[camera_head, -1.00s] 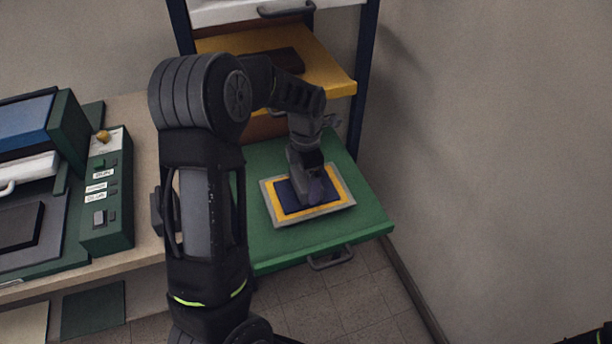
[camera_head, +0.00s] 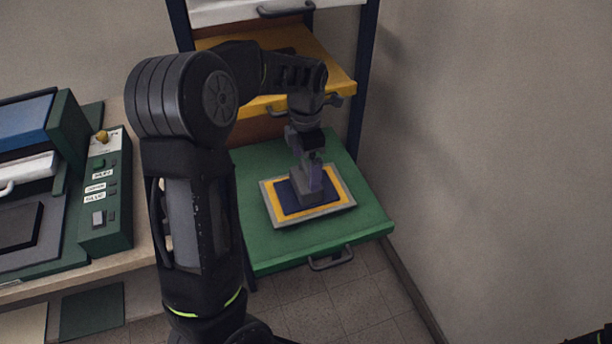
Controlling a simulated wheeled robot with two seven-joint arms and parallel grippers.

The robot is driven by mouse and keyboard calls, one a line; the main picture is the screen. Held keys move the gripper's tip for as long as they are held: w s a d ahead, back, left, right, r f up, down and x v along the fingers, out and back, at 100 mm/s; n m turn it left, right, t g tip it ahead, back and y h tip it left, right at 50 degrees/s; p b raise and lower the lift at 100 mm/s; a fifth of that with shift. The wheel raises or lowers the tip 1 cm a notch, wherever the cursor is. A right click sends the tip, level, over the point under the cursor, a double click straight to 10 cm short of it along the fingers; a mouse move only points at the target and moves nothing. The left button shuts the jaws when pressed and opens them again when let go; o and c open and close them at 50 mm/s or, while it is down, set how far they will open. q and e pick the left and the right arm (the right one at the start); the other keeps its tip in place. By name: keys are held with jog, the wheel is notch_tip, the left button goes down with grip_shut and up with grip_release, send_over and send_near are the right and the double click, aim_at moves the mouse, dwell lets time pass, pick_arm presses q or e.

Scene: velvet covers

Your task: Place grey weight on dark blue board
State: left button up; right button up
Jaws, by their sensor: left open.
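The board is a dark blue panel inside a yellow border and a grey outer frame, lying on the green drawer (camera_head: 270,238). My left gripper (camera_head: 312,156) is open, pointing down just above the weight at its upper part. Whether its fingers still touch the weight is too small to tell. My right gripper is not in view.
A yellow drawer (camera_head: 338,78) is pulled out above and behind the green one. A white drawer (camera_head: 232,10) is higher up. A wall is close on the right. A bench with a green control box (camera_head: 105,215) stands on the left.

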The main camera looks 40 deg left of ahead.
pick_arm(q)
notch_tip(320, 180, up, 6)
jog(key=shift+r, duration=0.2)
